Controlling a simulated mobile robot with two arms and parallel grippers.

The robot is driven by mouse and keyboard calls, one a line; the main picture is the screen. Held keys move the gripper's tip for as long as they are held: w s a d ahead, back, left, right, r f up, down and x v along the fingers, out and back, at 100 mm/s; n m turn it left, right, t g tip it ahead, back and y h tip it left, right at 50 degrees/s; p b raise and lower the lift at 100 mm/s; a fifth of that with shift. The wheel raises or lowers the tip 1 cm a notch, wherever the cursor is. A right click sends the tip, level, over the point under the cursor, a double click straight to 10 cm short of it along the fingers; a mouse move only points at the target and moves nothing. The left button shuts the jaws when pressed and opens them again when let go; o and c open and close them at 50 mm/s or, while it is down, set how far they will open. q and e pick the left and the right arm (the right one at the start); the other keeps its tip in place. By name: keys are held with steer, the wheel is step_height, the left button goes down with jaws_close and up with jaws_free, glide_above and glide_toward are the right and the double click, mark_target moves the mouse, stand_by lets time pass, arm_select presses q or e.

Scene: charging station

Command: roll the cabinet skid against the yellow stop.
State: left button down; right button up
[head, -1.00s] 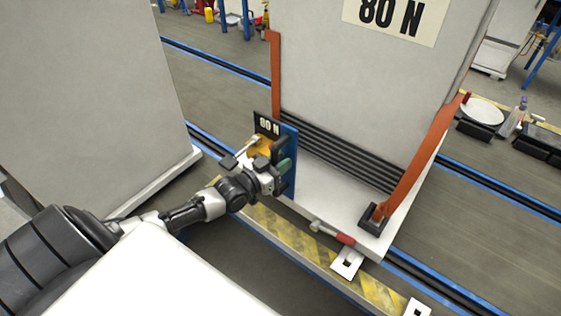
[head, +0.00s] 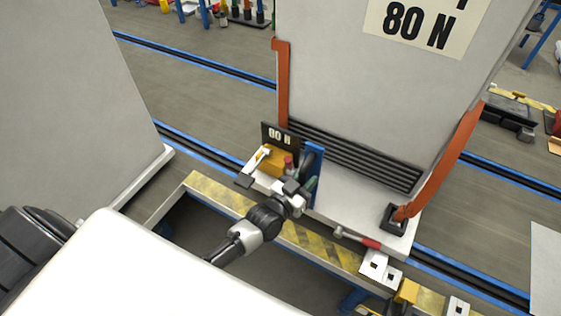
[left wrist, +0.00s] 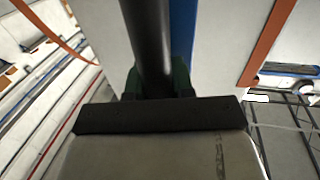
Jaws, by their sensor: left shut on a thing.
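The grey cabinet (head: 350,100) stands upright, held by orange straps, on its white skid (head: 385,220). A blue post with a dark handle bar (head: 313,165) rises at the skid's near side. My left gripper (head: 303,190) is shut on the bar; the left wrist view shows the dark bar (left wrist: 148,40) between its fingers. A yellow block (head: 407,291), apparently the stop, sits on the striped beam right of the skid's near corner, with a visible gap in the picture. My right gripper is not in view.
The yellow-black striped beam (head: 315,245) runs along the near side. A red-handled hammer-like tool (head: 357,239) lies at the skid's near edge. White brackets (head: 375,267) sit nearby. Another grey cabinet (head: 75,90) stands left. Blue-edged rails (head: 470,275) cross the floor.

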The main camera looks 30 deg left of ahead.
arm_select(q)
steer(key=d, duration=0.7)
steer(key=shift+s, duration=0.35)
steer(key=shift+d, duration=0.15)
steer(key=c, duration=1.4)
jaws_free()
steer(key=o, duration=0.4)
steer(key=shift+d, duration=0.35)
steer(key=shift+o, duration=0.2)
steer(key=shift+a, duration=0.1)
